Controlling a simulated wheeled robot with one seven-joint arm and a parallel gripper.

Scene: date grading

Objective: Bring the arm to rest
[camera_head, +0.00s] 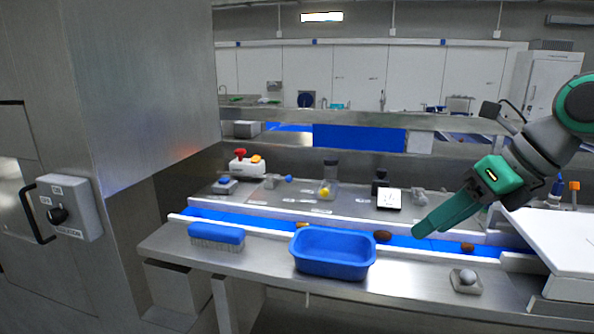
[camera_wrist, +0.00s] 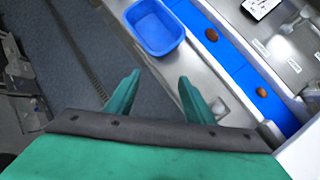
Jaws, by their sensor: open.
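My gripper (camera_head: 428,228) is green and hangs over the front part of the bench, to the right of the blue tub. In the wrist view my gripper (camera_wrist: 152,88) has its two fingers spread apart with nothing between them. The blue tub (camera_head: 333,268) stands on the steel bench and looks empty; it also shows in the wrist view (camera_wrist: 156,46). Brown dates lie on the blue belt: one (camera_head: 383,236) just behind the tub and one (camera_head: 467,247) to the right of my gripper.
A blue brush (camera_head: 217,236) lies at the left of the bench. A small holder with a grey ball (camera_head: 467,279) sits at the front right. A white panel (camera_head: 560,240) slopes at the far right. A steel cabinet (camera_head: 130,80) stands at the left.

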